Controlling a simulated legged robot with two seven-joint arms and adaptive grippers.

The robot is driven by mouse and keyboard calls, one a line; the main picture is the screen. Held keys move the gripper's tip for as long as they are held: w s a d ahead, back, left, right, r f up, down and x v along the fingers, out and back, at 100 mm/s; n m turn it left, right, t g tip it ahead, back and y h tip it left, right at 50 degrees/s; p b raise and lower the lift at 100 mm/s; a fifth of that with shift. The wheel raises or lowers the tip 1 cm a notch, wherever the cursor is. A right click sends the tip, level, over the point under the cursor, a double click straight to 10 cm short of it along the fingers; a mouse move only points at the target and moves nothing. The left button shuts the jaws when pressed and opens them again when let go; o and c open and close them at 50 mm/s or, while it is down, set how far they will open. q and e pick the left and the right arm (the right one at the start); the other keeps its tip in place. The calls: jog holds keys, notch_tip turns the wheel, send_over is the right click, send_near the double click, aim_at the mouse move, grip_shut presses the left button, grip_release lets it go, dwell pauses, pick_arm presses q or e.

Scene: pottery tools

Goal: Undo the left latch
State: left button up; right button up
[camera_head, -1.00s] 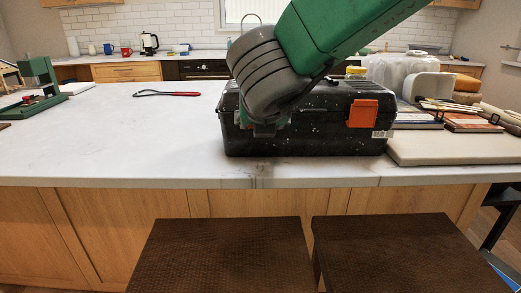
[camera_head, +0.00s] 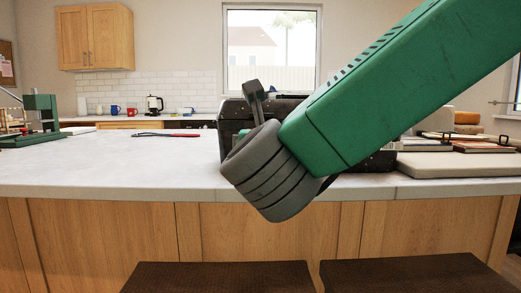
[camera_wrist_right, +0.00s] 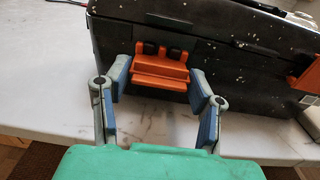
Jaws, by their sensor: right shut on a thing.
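The black speckled toolbox (camera_head: 232,112) stands on the countertop, mostly hidden behind my right arm in the head view. In the right wrist view its dark front (camera_wrist_right: 230,65) fills the upper part. The orange left latch (camera_wrist_right: 160,68) is in the middle of that view, its lower lip sticking out from the box. My right gripper (camera_wrist_right: 160,90) has a blue-padded finger on each side of this latch and is shut on it. The orange right latch (camera_wrist_right: 307,72) shows at the right edge. My left gripper is in neither view.
The white countertop (camera_head: 110,165) is clear to the left of the toolbox, apart from a red-handled tool (camera_head: 165,134) farther back. A green stand (camera_head: 40,115) is at far left. A pale board (camera_head: 450,165) lies right of the toolbox. Two dark stools stand in front.

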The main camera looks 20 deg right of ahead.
jog(key=shift+d+f+t, duration=0.1)
jog(key=shift+f+t, duration=0.3)
jog(key=shift+f, duration=0.1)
jog(key=o, duration=1.2)
jog(key=shift+w+d, duration=0.1)
jog(key=v, duration=1.2)
jog(key=shift+f, duration=0.25)
jog(key=shift+w, duration=0.1)
